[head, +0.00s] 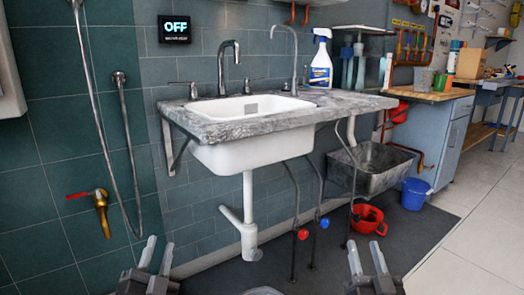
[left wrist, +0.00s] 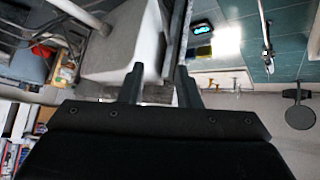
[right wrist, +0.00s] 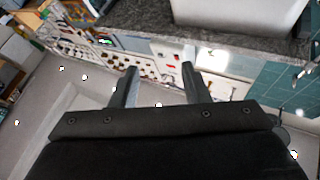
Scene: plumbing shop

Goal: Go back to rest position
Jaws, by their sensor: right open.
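My left gripper (head: 157,256) is at the bottom left of the head view, its two fingers apart with nothing between them. In the left wrist view its fingers (left wrist: 156,85) are also apart and empty. My right gripper (head: 368,260) is at the bottom, right of centre, of the head view, with its fingers apart and empty. The right wrist view shows the same open fingers (right wrist: 158,85). Both grippers appear low in the head view, below the picture of the sink counter (head: 345,104), and hold nothing.
A white sink (head: 225,158) with a drain pipe (head: 248,205) stands ahead. A spray bottle (head: 320,62) is on the counter. A grey basin (head: 372,170), a red bucket (head: 367,215) and a blue bucket (head: 415,193) are to the right. Tiled floor (head: 475,245) is clear at far right.

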